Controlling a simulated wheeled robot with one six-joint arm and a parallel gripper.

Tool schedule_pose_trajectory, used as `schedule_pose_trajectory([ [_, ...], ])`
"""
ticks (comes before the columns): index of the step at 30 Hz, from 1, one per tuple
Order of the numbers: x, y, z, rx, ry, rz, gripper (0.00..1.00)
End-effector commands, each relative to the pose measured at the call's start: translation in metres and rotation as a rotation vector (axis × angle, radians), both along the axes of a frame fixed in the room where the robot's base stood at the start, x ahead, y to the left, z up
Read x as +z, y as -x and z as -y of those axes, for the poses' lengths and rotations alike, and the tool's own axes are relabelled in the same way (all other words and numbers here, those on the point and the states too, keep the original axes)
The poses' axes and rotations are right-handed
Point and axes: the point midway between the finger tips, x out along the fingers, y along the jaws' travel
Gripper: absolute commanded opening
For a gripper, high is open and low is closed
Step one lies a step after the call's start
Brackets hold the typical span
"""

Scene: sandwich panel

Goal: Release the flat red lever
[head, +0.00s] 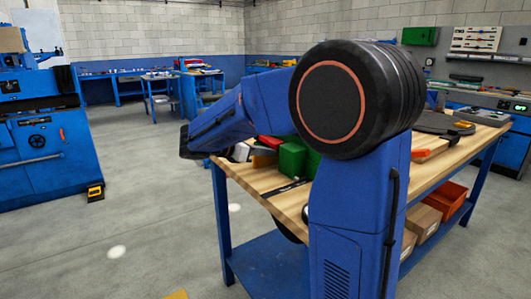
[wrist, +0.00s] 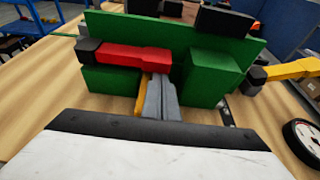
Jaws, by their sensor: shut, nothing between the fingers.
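The flat red lever (wrist: 125,57) runs left to right across the front of a green panel (wrist: 225,52) in the wrist view. Its dark end is at the left. A green block sits below its left part, and another green block (wrist: 213,75) is right of its right end. My gripper (wrist: 160,82) is shut and empty, its grey fingertips close below the red lever's right end; I cannot tell whether they touch it. In the head view the red lever (head: 270,142) shows only in part behind my arm, which hides much of the panel.
A yellow lever (wrist: 292,70) with a dark end is right of the panel, near a black-rimmed round dial (wrist: 304,138). A yellow-orange piece (wrist: 141,101) is just left of my fingers. The wooden workbench (head: 255,183) has an orange bin (head: 452,200) below.

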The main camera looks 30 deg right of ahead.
Motion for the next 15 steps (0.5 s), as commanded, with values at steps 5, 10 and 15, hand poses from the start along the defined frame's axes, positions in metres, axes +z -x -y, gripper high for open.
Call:
schedule_pose_trajectory([
  [5, 0.002, 0.0, 0.0, 0.0, 0.0, -0.012, 0.0],
  [10, 0.013, 0.0, 0.0, -0.002, 0.003, -0.101, 0.0],
  [15, 0.027, -0.001, 0.0, 0.001, 0.007, -0.211, 0.0],
])
